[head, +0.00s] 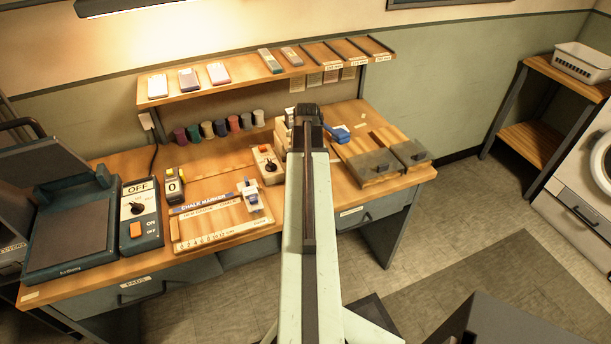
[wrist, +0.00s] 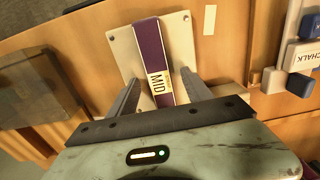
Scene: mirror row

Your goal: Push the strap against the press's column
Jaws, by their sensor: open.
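A purple strap-like piece with a white MID label (wrist: 156,60) shows in the wrist view, in front of a cream plate with small dark bolts (wrist: 122,43). I take it to be the strap. My gripper (wrist: 160,76) is open, with one grey finger on each side of the purple piece. I cannot tell whether either finger touches it. In the head view my arm hides most of this spot, and only the dark end of my gripper (head: 306,112) shows, above the bench. I cannot make out the press's column for certain in either view.
On the bench (head: 330,185), a dark flat press (head: 70,225) and an OFF control box (head: 139,210) stand left. A chalk marker board (head: 215,215) lies in the middle. Lidded compartments (head: 375,165) are right. Spools (head: 207,130) line up under the shelf (head: 225,84).

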